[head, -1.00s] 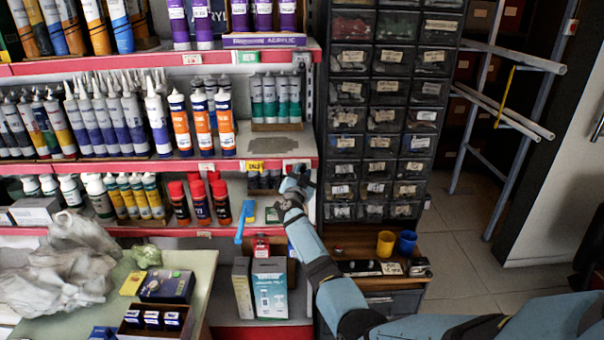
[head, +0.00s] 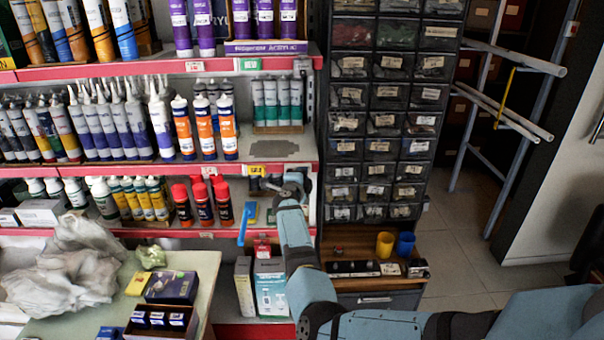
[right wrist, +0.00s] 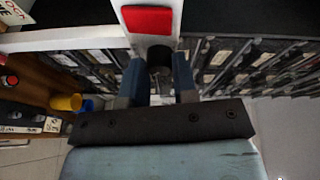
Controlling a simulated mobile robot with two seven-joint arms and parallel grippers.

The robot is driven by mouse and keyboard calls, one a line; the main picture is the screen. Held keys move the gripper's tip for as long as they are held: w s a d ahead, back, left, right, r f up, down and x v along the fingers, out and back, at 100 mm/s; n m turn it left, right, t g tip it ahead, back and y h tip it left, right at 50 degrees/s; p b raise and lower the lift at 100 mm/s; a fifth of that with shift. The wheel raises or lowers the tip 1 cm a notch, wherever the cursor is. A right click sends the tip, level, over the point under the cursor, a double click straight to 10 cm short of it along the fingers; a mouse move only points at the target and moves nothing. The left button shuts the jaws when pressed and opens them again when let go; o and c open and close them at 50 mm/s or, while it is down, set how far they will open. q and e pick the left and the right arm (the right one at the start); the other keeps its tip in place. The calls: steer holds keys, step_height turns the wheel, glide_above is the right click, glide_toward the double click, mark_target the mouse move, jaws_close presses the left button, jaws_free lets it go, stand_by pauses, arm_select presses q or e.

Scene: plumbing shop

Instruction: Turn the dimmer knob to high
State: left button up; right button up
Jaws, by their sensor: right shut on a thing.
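My right gripper (right wrist: 160,78) has its two blue fingers closed on the sides of a dark round knob (right wrist: 160,54). The knob stands below a red rectangle on a white upright strip in the right wrist view. I cannot read any mark or setting on the knob. In the head view my right gripper (head: 294,180) is at the right end of the shelves, by the red shelf edge; the hand and wrist hide the knob there. My left gripper is not in view.
Shelves of tubes and bottles (head: 203,203) stand left of the hand. A black drawer cabinet (head: 385,120) stands close on the right. Below it are a yellow cup (head: 385,245) and a blue cup (head: 405,243) on a wooden top. Floor at the right is open.

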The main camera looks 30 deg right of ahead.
arm_select(q)
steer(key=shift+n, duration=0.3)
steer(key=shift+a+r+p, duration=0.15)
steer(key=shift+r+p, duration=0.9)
steer(key=shift+p, duration=0.2)
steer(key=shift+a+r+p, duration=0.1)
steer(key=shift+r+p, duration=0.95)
steer(key=shift+p, duration=0.2)
arm_select(e)
steer(key=shift+s+d+r+m+y, duration=0.1)
steer(key=shift+m+y, duration=0.8)
steer(key=shift+m, duration=1.3)
steer(key=shift+d+r+m+y, duration=0.1)
steer(key=shift+m+y, duration=0.8)
steer(key=shift+m, duration=1.3)
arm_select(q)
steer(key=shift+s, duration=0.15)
arm_select(e)
steer(key=o, duration=0.9)
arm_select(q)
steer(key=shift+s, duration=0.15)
arm_select(e)
steer(key=shift+a, duration=0.15)
